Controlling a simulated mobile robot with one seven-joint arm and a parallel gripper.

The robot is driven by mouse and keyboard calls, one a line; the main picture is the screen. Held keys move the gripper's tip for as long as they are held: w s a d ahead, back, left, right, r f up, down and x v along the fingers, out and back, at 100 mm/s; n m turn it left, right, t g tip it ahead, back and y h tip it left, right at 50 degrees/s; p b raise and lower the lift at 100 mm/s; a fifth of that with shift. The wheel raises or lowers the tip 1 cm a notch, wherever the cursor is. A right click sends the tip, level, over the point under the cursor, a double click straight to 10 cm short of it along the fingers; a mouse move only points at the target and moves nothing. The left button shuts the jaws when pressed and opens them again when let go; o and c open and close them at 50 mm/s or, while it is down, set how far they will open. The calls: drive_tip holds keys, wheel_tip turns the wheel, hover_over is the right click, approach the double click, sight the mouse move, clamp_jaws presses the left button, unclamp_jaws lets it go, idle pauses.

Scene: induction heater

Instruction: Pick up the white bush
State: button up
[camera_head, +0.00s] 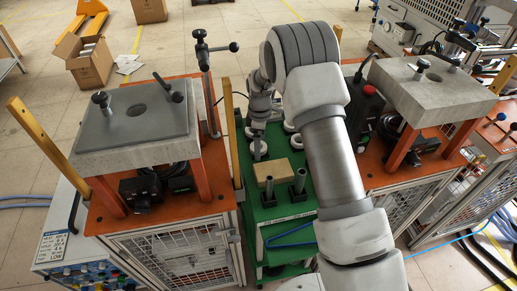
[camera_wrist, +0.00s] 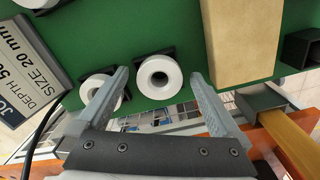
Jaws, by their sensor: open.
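A white bush (camera_wrist: 159,77), a ring with a dark hole, sits on a dark holder on the green table (camera_wrist: 135,25). A second white bush (camera_wrist: 99,92) is to its left, partly hidden behind my left finger. A third white bush (camera_wrist: 35,3) is cut off at the top left. My gripper (camera_wrist: 158,74) is open and empty, its fingers reaching toward the middle bush, one on each side in the picture. I cannot tell how far they are above it. In the head view, my gripper (camera_head: 259,137) is over the far part of the green table, partly hidden by my arm.
A tan block (camera_wrist: 242,40) lies right of the middle bush. A size sign (camera_wrist: 27,75) is at the left. In the head view, two dark upright tubes (camera_head: 299,180) stand near the block. Orange stations with grey slabs (camera_head: 130,118) flank the table.

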drive_tip(key=shift+f, duration=0.1)
drive_tip(key=shift+c, duration=0.2)
clamp_jaws()
idle(0.4)
wheel_tip(320, 180, up, 4)
drive_tip(key=shift+w, duration=0.1)
drive_tip(key=s+d+r, duration=0.3)
drive_tip(key=d+r, duration=0.4)
drive_tip(key=d, duration=0.4)
wheel_tip(320, 180, up, 8)
drive_tip(key=p, duration=0.5)
drive_tip(key=shift+d+f, duration=0.15)
drive_tip(key=shift+f, duration=0.05)
drive_tip(key=shift+s, duration=0.2)
